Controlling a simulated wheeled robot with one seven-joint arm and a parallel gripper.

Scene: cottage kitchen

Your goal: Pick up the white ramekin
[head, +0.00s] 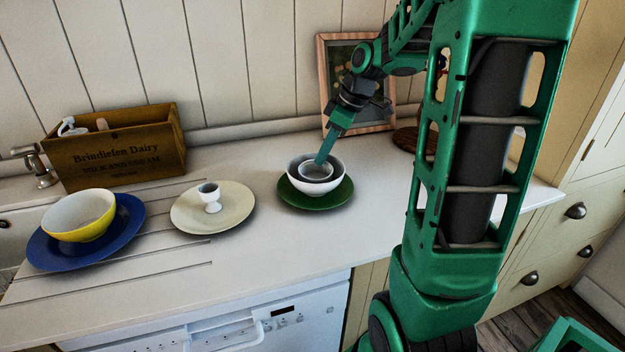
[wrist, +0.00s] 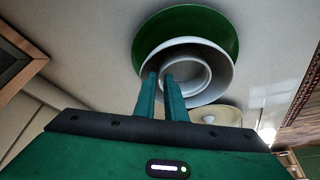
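The white ramekin (head: 315,174) sits inside a larger white bowl (head: 318,189), which stands on a green plate (head: 318,204) on the worktop. The ramekin also shows in the wrist view (wrist: 192,82), inside the bowl (wrist: 222,62). My gripper (head: 320,161) reaches down into the bowl from above. In the wrist view my two fingertips (wrist: 161,75) are at the ramekin's near left rim, with a narrow gap between them. I cannot tell whether they are closed on the rim, because the fingers cover that part of the wall.
A cream plate (head: 238,215) with a white egg cup (head: 210,194) is left of the green plate. Further left a yellow bowl (head: 78,222) stands on a blue plate (head: 122,232). A wooden crate (head: 120,155) and a framed picture (head: 325,70) stand behind. The front worktop is clear.

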